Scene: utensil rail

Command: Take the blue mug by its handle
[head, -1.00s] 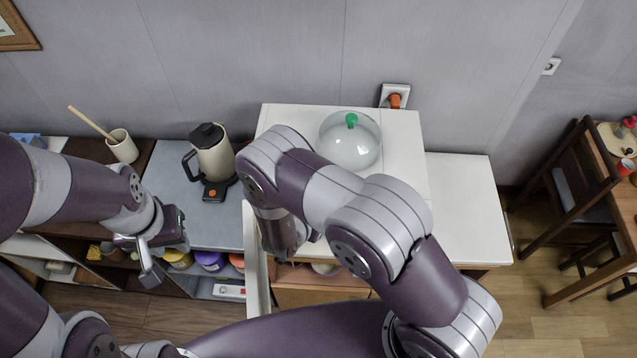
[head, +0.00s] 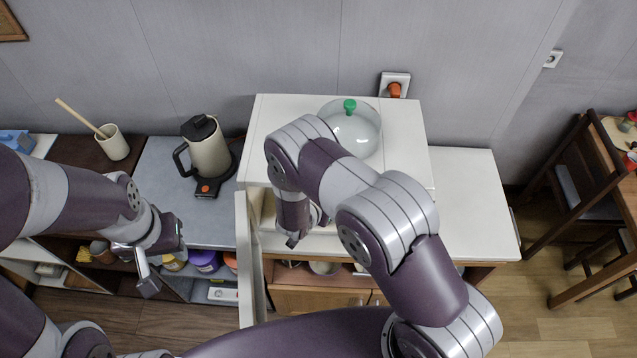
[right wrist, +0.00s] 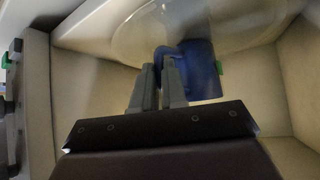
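The blue mug (right wrist: 203,68) shows in the right wrist view inside a pale-walled compartment, by a clear glass disc (right wrist: 240,25). Its handle (right wrist: 166,52) is on its left side in that view. My right gripper (right wrist: 159,66) has its fingertips at the handle with a narrow gap between them; blur hides whether they press on it. In the head view the right gripper (head: 300,230) is at the front opening of the white box (head: 270,125), and the mug is hidden. My left gripper (head: 148,283) hangs empty at the left, in front of the shelves, fingers apart.
The box's open door (head: 249,260) sticks out left of my right gripper. A clear dome with a green knob (head: 352,135) stands on the box. A kettle (head: 207,150) and a utensil cup (head: 114,145) stand left. The white counter (head: 470,200) at right is clear.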

